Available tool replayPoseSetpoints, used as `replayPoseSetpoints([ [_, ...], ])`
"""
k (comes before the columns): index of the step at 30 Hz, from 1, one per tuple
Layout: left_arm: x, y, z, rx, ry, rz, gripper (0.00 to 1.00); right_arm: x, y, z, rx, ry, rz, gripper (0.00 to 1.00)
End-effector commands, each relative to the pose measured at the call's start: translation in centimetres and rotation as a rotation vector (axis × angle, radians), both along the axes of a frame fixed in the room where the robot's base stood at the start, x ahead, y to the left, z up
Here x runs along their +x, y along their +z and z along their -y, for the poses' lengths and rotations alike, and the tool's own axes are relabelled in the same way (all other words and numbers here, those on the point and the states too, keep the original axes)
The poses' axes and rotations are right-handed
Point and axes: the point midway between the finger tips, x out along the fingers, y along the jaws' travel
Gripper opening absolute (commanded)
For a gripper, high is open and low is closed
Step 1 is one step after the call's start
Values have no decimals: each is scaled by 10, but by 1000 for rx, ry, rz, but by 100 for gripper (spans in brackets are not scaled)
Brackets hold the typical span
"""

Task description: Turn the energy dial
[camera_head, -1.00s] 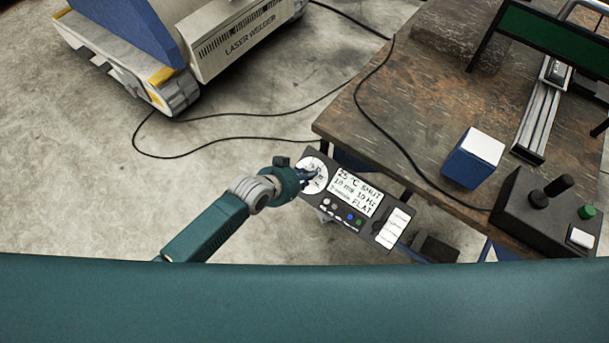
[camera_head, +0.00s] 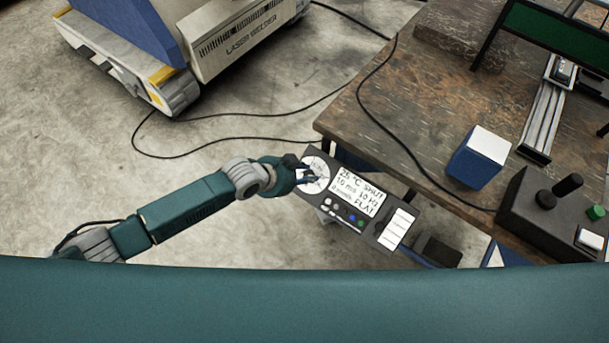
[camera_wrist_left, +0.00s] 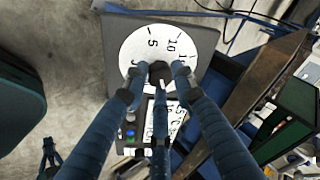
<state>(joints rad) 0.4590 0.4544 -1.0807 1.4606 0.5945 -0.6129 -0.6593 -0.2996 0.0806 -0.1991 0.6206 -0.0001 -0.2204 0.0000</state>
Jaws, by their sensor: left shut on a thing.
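The energy dial's round white face (camera_head: 322,166) is at the left end of a dark control panel (camera_head: 385,240). In the left wrist view the white dial face (camera_wrist_left: 143,48) shows printed marks, including 5 and 10, with a dark knob (camera_wrist_left: 160,70) at its lower middle. My left gripper (camera_head: 310,178) is at the dial, its fingers closed around the knob. In the left wrist view the left gripper (camera_wrist_left: 160,78) has its fingertips on the knob from both sides and from below. The fingers hide part of the dial's lower scale.
The panel has a text display (camera_head: 358,190), coloured buttons (camera_head: 352,217) and white keys (camera_head: 396,229). A brown worktable (camera_head: 420,110) stands behind it with a blue-and-white box (camera_head: 477,158) and a black joystick box (camera_head: 545,215). A laser welder (camera_head: 235,40) stands on the floor, back left.

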Motion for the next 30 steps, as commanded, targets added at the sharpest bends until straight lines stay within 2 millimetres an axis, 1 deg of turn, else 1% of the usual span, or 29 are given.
replayPoseSetpoints([
  [1, 4, 9, 8, -13, -17, 21, 0, 0, -1, -1, 1, 0, 0, 0],
  [18, 4, 10, 9, -2, -41, 30, 0, 0, -2, -3, 4, 0, -1, 0],
  [19, 4, 10, 10, -2, -41, 30, 32, 0, -2, -3, 4, 0, 0, 0],
  [21, 4, 10, 9, -2, -41, 30, 44, 0, -2, -3, 4, 0, 0, 0],
  [30, 2, 5, 6, 7, -39, 23, 44, 0, -2, -1, 2, 1, 0, 0],
])
